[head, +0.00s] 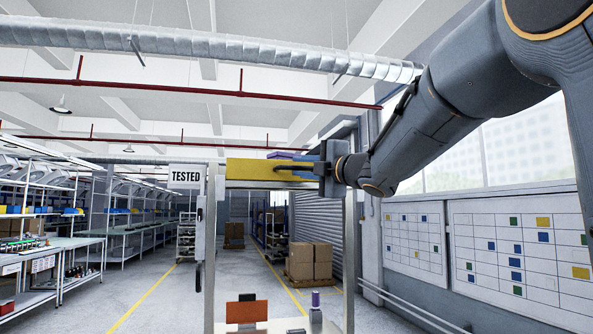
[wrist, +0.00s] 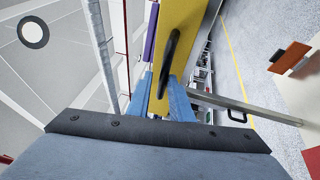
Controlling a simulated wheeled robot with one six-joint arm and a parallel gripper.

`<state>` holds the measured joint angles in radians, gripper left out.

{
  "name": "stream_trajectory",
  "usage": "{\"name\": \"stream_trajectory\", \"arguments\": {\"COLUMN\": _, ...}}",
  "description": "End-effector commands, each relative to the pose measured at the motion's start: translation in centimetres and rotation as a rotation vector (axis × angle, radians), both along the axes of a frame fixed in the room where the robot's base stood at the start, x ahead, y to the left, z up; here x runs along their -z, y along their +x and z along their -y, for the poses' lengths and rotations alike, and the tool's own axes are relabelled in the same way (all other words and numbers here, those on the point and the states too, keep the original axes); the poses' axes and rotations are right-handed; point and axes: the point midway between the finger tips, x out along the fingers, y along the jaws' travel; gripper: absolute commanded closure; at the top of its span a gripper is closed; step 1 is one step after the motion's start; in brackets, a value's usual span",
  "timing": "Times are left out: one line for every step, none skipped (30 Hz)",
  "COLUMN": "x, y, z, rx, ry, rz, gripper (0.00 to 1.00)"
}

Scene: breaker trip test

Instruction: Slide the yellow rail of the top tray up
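The yellow rail (head: 246,168) lies level across the top of the grey frame, beside the TESTED sign. A dark handle (head: 290,168) shows on its right part. My gripper (head: 318,170) is at the rail's right end, pointing left. In the wrist view the yellow rail (wrist: 185,20) runs away from me, with the dark curved handle (wrist: 172,42) on it. There my gripper (wrist: 161,80) has its two blue fingers apart, with the handle's near end between them in the picture. I cannot tell whether they touch it. The tray itself is not clearly visible.
A purple item (head: 280,155) shows just above the rail. Grey posts (head: 349,260) support the frame, and the TESTED sign (head: 187,176) stands at its left. Below are an orange panel (head: 246,311) and a small purple-topped item (head: 315,300). Boxes (head: 310,262) stand well behind.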

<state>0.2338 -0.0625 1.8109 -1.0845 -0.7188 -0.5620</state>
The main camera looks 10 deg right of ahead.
Motion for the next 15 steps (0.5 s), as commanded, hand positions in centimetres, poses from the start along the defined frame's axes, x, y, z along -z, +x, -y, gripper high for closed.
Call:
{"name": "stream_trajectory", "arguments": {"x": 0.2, "y": -0.9, "z": 0.4, "rx": 0.002, "ry": -0.001, "rz": 0.004, "gripper": 0.81}}
{"name": "stream_trajectory", "arguments": {"x": 0.2, "y": -1.3, "z": 0.6, "rx": 0.002, "ry": -0.002, "rz": 0.004, "gripper": 0.81}}
{"name": "stream_trajectory", "arguments": {"x": 0.4, "y": -1.9, "z": 0.9, "rx": 0.003, "ry": -0.001, "rz": 0.003, "gripper": 0.81}}
{"name": "stream_trajectory", "arguments": {"x": 0.5, "y": -2.4, "z": 1.1, "rx": 0.002, "ry": 0.0, "rz": 0.004, "gripper": 0.81}}
{"name": "stream_trajectory", "arguments": {"x": 0.5, "y": -2.7, "z": 1.2, "rx": 0.002, "ry": 0.0, "rz": 0.004, "gripper": 0.81}}
{"name": "stream_trajectory", "arguments": {"x": 0.6, "y": -3.2, "z": 1.4, "rx": 0.002, "ry": -0.002, "rz": 0.003, "gripper": 0.81}}
{"name": "stream_trajectory", "arguments": {"x": 0.7, "y": -3.5, "z": 1.6, "rx": 0.001, "ry": -0.002, "rz": 0.003, "gripper": 0.81}}
{"name": "stream_trajectory", "arguments": {"x": 0.7, "y": -3.8, "z": 1.7, "rx": 0.001, "ry": -0.002, "rz": 0.003, "gripper": 0.81}}
{"name": "stream_trajectory", "arguments": {"x": 0.8, "y": -4.1, "z": 1.8, "rx": 0.001, "ry": 0.0, "rz": 0.002, "gripper": 0.81}}
{"name": "stream_trajectory", "arguments": {"x": 0.8, "y": -4.3, "z": 1.9, "rx": 0.001, "ry": 0.0, "rz": 0.002, "gripper": 0.81}}
{"name": "stream_trajectory", "arguments": {"x": 0.8, "y": -4.4, "z": 1.9, "rx": 0.001, "ry": 0.001, "rz": 0.002, "gripper": 0.81}}
{"name": "stream_trajectory", "arguments": {"x": 0.8, "y": -4.6, "z": 2.0, "rx": 0.001, "ry": 0.001, "rz": 0.002, "gripper": 0.81}}
{"name": "stream_trajectory", "arguments": {"x": 0.8, "y": -4.6, "z": 2.0, "rx": 0.0, "ry": 0.001, "rz": 0.002, "gripper": 0.81}}
{"name": "stream_trajectory", "arguments": {"x": 0.8, "y": -4.7, "z": 2.0, "rx": 0.0, "ry": 0.001, "rz": 0.002, "gripper": 0.81}}
{"name": "stream_trajectory", "arguments": {"x": 0.8, "y": -4.7, "z": 2.0, "rx": 0.0, "ry": 0.0, "rz": 0.001, "gripper": 0.81}}
